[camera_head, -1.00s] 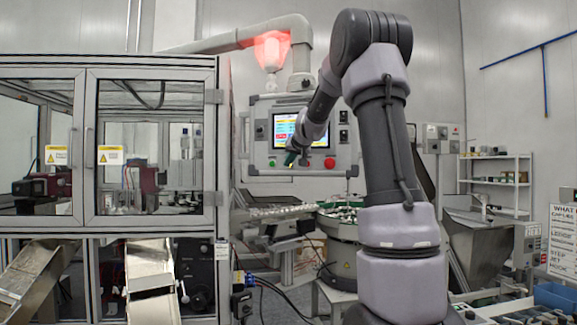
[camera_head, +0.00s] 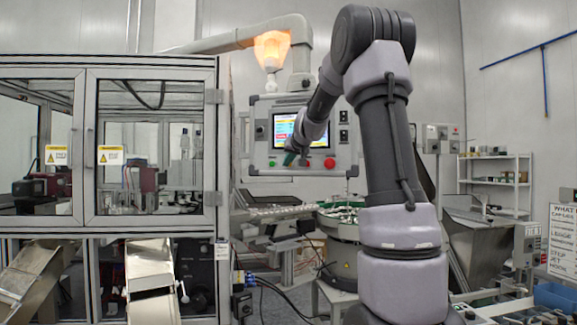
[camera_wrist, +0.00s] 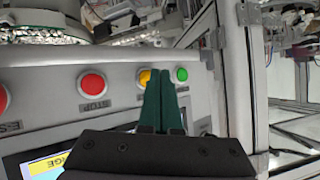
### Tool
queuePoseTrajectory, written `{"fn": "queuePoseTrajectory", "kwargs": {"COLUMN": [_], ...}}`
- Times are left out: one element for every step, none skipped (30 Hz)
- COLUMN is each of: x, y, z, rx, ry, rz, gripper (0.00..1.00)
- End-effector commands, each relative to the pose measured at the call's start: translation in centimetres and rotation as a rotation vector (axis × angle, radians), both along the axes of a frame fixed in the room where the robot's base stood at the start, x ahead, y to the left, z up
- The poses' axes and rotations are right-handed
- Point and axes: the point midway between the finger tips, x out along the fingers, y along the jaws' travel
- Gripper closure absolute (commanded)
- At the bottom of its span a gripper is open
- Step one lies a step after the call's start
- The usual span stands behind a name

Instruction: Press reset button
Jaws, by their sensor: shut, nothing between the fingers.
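The control panel (camera_head: 258,140) hangs in the middle of the head view, with a lit screen and a row of buttons below it. In the wrist view a yellow button (camera_wrist: 144,78) is partly covered by my green fingers; its label is hidden, so I cannot read whether it is the reset. My gripper (camera_wrist: 160,72) is shut and empty, its tips at the panel between the yellow button and the green button (camera_wrist: 181,74). Whether the tips touch the yellow button I cannot tell. In the head view my gripper (camera_head: 290,158) is small, below the screen.
A red STOP button (camera_wrist: 93,84) sits left of the yellow one, with another red button (camera_wrist: 2,98) at the picture's edge. A lamp (camera_head: 271,50) glows orange above the panel. A glass-doored machine (camera_head: 222,130) stands left; a bowl feeder (camera_head: 340,228) stands below.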

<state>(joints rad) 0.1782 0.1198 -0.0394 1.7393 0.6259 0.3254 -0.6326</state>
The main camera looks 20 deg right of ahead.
Motion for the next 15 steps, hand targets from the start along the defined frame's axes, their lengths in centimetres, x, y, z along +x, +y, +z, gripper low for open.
{"fn": "queuePoseTrajectory", "kwargs": {"x": [0.0, 0.0, 0.0, 0.0, -0.1, -0.3, -0.5, -0.7, -1.0, -1.2, -1.5, -1.8, -2.1, -2.3, -2.6], "y": [0.0, 0.0, 0.0, 0.0, 0.1, 0.2, 0.4, 0.6, 0.8, 1.0, 1.2, 1.4, 1.6, 1.8, 2.1], "z": [0.0, 0.0, 0.0, 0.0, 0.0, 0.0, 0.1, 0.1, 0.1, 0.1, 0.1, 0.1, 0.1, 0.0, 0.0], "rx": [0.0, 0.0, 0.0, 0.0, 0.0, 0.0, 0.0, 0.0, -0.001, -0.001, -0.001, -0.001, -0.001, 0.0, 0.0], "ry": [0.0, 0.0, 0.0, 0.0, 0.0, 0.0, 0.0, -0.001, -0.001, -0.001, -0.001, -0.001, -0.001, 0.0, 0.0], "rz": [0.0, 0.0, 0.0, 0.0, 0.0, 0.0, 0.0, 0.0, 0.0, 0.0, 0.0, 0.0, 0.001, 0.001, 0.001], "gripper": [1.0, 1.0, 1.0, 1.0, 1.0, 1.0, 1.0, 1.0, 1.0, 1.0, 1.0, 1.0, 1.0, 1.0, 1.0]}}
